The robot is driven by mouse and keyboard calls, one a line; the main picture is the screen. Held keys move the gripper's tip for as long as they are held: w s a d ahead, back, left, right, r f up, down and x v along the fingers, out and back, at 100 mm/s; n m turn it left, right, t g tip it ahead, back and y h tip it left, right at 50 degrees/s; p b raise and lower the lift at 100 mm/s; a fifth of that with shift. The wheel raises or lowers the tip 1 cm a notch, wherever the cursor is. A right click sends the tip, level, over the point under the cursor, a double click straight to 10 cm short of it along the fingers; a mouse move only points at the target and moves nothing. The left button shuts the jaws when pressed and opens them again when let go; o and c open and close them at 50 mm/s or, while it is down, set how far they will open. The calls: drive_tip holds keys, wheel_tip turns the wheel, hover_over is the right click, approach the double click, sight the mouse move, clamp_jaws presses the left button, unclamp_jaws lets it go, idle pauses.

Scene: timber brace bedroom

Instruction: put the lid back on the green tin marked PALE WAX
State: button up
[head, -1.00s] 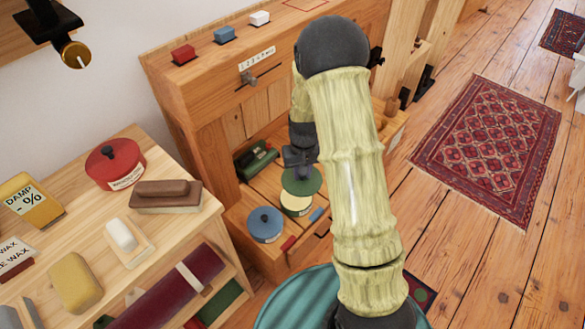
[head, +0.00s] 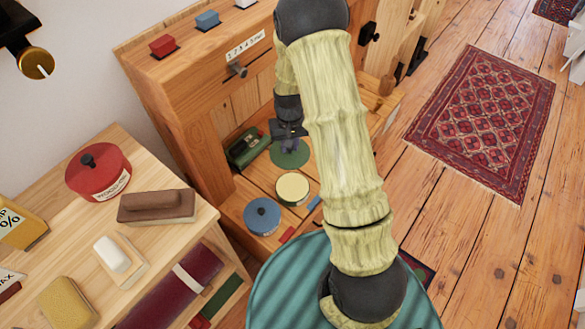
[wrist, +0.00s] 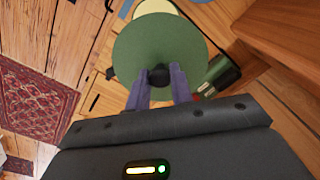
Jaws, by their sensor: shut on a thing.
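My gripper (head: 290,143) is shut on the black knob of the round green lid (head: 289,157). In the wrist view the two fingers (wrist: 159,82) grip the knob, and the lid (wrist: 160,42) lies flat across the picture. The open tin (head: 293,189) shows pale cream wax inside a dark rim, on the low wooden surface just nearer than the lid. In the wrist view part of the tin's pale top (wrist: 155,6) shows beyond the lid's edge; the lid hides the rest. The lid is beside the tin, not on it. Its height is hard to tell.
A closed blue tin (head: 262,216) stands left of the open tin. A dark green object (head: 247,148) lies behind, left of the lid. A bench (head: 80,235) at left holds a red tin (head: 99,174) and a brown brush (head: 157,207). Wooden cabinet walls rise behind.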

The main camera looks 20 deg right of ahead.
wheel_tip(320, 180, down, 11)
drive_tip(key=s+m+p, duration=0.2)
drive_tip(key=m+p, duration=0.1)
drive_tip(key=m, duration=0.4)
drive_tip(key=shift+p, duration=0.3)
drive_tip(key=shift+d, duration=0.1)
drive_tip(key=shift+f+b, duration=1.95)
drive_tip(key=shift+f, duration=0.3)
drive_tip(key=shift+f+b, duration=0.45)
drive_tip(key=shift+f, duration=0.4)
drive_tip(key=shift+s+r+p, duration=0.1)
drive_tip(key=shift+p, duration=0.2)
drive_tip(key=shift+f, duration=0.2)
